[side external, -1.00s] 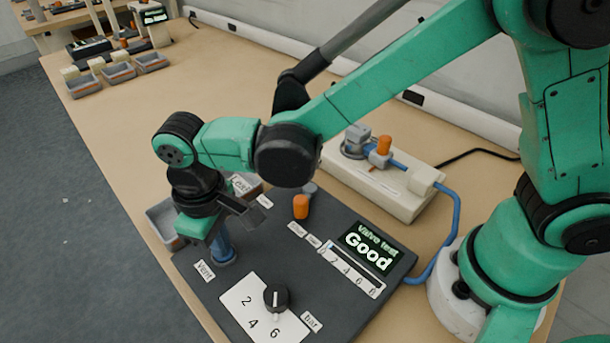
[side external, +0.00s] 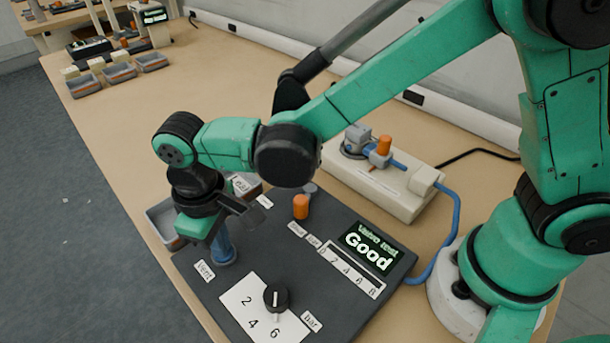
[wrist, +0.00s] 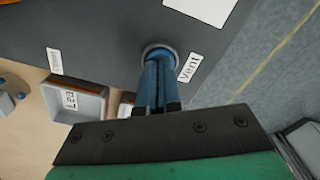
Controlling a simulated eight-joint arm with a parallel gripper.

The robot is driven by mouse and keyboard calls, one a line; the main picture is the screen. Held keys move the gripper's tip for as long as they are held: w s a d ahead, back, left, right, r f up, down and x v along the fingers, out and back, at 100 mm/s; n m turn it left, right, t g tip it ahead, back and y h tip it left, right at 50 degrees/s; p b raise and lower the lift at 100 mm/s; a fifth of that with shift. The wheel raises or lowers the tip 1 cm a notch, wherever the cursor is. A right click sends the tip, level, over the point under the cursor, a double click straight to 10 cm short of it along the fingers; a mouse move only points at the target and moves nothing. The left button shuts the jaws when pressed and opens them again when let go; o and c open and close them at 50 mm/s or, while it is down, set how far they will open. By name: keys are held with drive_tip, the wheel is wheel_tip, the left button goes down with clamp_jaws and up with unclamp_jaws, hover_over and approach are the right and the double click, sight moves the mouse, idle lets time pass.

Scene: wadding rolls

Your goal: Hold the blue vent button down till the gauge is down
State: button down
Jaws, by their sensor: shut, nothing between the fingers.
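My gripper (side external: 222,250) points straight down at the vent button position beside the "Vent" label (side external: 205,271) on the dark test panel (side external: 205,295). In the wrist view my gripper (wrist: 158,62) has its blue fingers shut together, with the tips inside or against a grey ring (wrist: 147,49). The blue vent button itself is hidden under the fingertips, so how far it is pressed cannot be seen. The gauge (side external: 352,270), a strip marked 0 to 8, shows a dark bar with no clear fill. The display (side external: 369,248) reads "Valve test Good".
A black knob (side external: 276,297) sits on a white dial plate at the panel's front. An orange button (side external: 301,207) stands near the panel's back. A cream fixture (side external: 395,190) with a valve and blue hose is behind. A "Leak" tray (wrist: 101,103) lies beside the panel.

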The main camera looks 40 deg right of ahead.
drive_tip(key=shift+r, duration=3.5)
drive_tip(key=s+d+r+m+t, duration=0.1)
drive_tip(key=d+m+t, duration=0.2)
drive_tip(key=d, duration=0.7)
drive_tip(key=s+d+r+m+t, duration=0.1)
drive_tip(key=d+m+t, duration=0.2)
drive_tip(key=d, duration=0.8)
drive_tip(key=shift+s+d+r+t, duration=0.3)
drive_tip(key=shift+s+t, duration=0.1)
drive_tip(key=shift+t, duration=0.2)
